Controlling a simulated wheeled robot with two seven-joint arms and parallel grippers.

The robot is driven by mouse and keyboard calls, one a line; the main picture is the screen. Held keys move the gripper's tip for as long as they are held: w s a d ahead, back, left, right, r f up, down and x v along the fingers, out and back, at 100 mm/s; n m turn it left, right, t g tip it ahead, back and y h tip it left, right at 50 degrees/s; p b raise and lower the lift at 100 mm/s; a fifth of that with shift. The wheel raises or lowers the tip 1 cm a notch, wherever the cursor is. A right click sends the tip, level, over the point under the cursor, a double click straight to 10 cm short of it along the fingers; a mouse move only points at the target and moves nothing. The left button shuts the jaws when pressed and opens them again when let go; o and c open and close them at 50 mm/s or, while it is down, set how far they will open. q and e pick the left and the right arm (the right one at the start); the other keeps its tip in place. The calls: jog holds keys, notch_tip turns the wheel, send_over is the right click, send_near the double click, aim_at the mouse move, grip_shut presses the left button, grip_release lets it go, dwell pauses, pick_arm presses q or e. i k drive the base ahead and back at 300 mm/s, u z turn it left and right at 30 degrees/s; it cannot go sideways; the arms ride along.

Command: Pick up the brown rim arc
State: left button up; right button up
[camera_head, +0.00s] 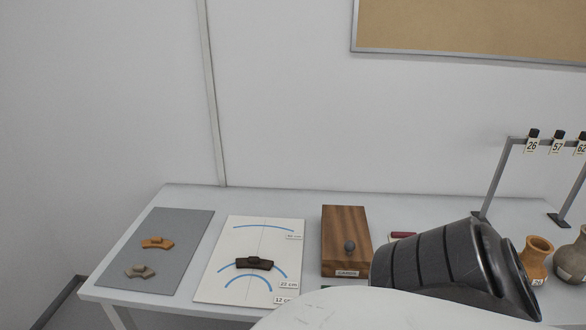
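A dark brown rim arc (254,263) with a small raised knob lies on the white chart sheet (211,285), on or close to the middle blue curve labelled 22 cm. An orange-brown arc (157,243) with a similar knob lies on the grey mat (183,222) to the left. A grey-tan arc (140,271) lies below it on the same mat. Neither of my grippers shows; only parts of my own arm fill the lower right.
A wooden box (346,225) with a dark knob stands right of the chart. A small dark red item (403,235), an orange pot (536,257) and a grey-brown pot (572,259) are further right. A metal rack (498,175) holds numbered tags. My arm hides the table's front right.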

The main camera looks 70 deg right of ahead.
aim_at(251, 262)
jog(key=k, duration=0.3)
jog(key=z, duration=1.1)
